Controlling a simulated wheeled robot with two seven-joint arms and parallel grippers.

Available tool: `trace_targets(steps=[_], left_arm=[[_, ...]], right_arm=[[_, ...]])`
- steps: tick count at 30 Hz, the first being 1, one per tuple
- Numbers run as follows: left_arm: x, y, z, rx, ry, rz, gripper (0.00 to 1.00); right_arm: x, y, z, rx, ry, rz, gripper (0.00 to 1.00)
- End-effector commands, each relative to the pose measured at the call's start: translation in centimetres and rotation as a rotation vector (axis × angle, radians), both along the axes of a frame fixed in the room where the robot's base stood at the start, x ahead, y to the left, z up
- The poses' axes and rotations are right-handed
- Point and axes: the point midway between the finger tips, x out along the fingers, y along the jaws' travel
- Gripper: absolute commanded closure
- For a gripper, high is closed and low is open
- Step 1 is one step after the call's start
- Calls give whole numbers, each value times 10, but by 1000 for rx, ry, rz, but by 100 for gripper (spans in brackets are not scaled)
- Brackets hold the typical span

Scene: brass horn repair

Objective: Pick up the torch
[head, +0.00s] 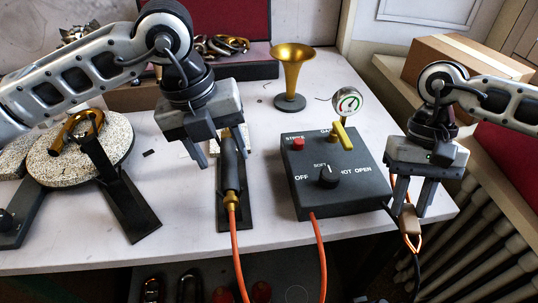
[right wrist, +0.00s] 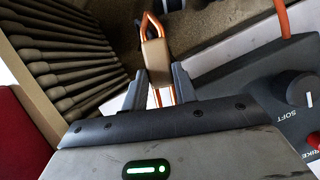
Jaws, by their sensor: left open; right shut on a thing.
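The torch (head: 229,168) has a dark handle and a brass end with an orange hose. It rests on a narrow black stand (head: 236,222) on the bench. My left gripper (head: 217,152) is open, pointing down over the torch's upper part; the gripper body hides the torch's far end. I cannot tell whether the fingers touch it. My right gripper (head: 411,206) is shut on a brown block with copper-coloured wire loops, beyond the bench's right part. In the right wrist view the brown block (right wrist: 157,62) sits between the fingertips (right wrist: 159,88).
A dark control box (head: 333,185) with a knob, lever and gauge (head: 347,102) stands right of the torch. A brass bell-shaped piece (head: 292,72) stands behind. A round speckled plate (head: 60,165) holds a brass part at left. A radiator (head: 480,225) is at right.

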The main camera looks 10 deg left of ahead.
Motion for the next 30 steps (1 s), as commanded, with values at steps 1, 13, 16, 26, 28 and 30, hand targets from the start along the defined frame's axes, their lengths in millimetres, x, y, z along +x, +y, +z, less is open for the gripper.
trace_targets(steps=[1, 13, 16, 26, 28, 30], left_arm=[[-1, -1, -5, 1, 3, -1, 48], [1, -11, -49, -1, 0, -2, 48], [1, -10, -49, -1, 0, -2, 48], [2, -10, -48, -2, -1, -2, 96], [2, -10, -48, -1, 0, -1, 96], [2, -10, -48, -1, 0, -1, 96]], right_arm=[[0, 0, 2, 0, -1, 0, 95], [0, 0, 8, 0, 0, 0, 95], [0, 0, 8, 0, 0, 0, 95], [0, 0, 8, 0, 0, 0, 95], [0, 0, 8, 0, -1, 0, 95], [0, 0, 8, 0, 0, 0, 95]])
